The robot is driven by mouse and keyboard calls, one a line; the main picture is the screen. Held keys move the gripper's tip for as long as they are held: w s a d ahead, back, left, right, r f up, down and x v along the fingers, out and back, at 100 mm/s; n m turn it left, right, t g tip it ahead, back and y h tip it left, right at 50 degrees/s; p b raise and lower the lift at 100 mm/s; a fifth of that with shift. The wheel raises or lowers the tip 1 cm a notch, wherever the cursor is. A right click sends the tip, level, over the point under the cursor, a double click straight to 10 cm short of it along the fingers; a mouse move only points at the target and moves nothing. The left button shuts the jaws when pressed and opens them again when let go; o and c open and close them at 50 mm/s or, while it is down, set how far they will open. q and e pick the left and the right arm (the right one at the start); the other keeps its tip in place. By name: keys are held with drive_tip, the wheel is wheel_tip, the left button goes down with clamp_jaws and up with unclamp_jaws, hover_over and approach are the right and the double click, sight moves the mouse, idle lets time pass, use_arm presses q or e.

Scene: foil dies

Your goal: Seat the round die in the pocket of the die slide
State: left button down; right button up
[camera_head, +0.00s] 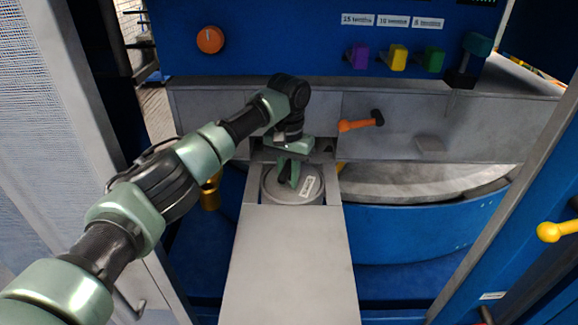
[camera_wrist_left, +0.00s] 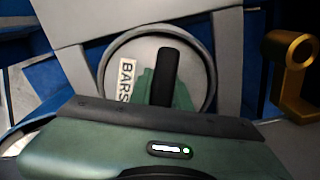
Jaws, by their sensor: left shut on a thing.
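The round die (camera_head: 309,196) is a grey disc with a white label, at the far end of the grey die slide (camera_head: 290,262). In the left wrist view the die (camera_wrist_left: 118,57) shows its label reading "BARS", and a ring-shaped edge surrounds it. My left gripper (camera_head: 289,178) is over the die from above and shut on its dark upright handle (camera_wrist_left: 164,75). The die looks level and within the round pocket outline, but I cannot tell whether it rests on the pocket floor. My right gripper does not show.
An orange-handled hammer (camera_head: 361,121) is on the grey ledge behind. A blue panel with an orange knob (camera_head: 210,40) and coloured levers (camera_head: 398,57) stands at the back. A brass fitting (camera_head: 210,190) is left of the slide. A yellow-knobbed lever (camera_head: 549,232) is at the right.

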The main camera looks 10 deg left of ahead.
use_arm(q)
drive_tip(key=f, duration=0.3)
drive_tip(key=shift+w+d+f, duration=0.2)
drive_tip(key=shift+w+d, duration=0.1)
drive_tip(key=shift+w, duration=0.1)
drive_tip(key=shift+w+d+f, duration=0.1)
drive_tip(key=shift+w+f, duration=0.1)
drive_tip(key=shift+f, duration=0.05)
drive_tip(key=shift+d, duration=0.1)
drive_tip(key=shift+s+r, duration=0.1)
drive_tip(key=shift+s, duration=0.1)
drive_tip(key=c, duration=1.5)
unclamp_jaws()
drive_tip(key=shift+s, duration=0.15)
drive_tip(key=shift+o, duration=0.9)
drive_tip(key=shift+w, duration=0.2)
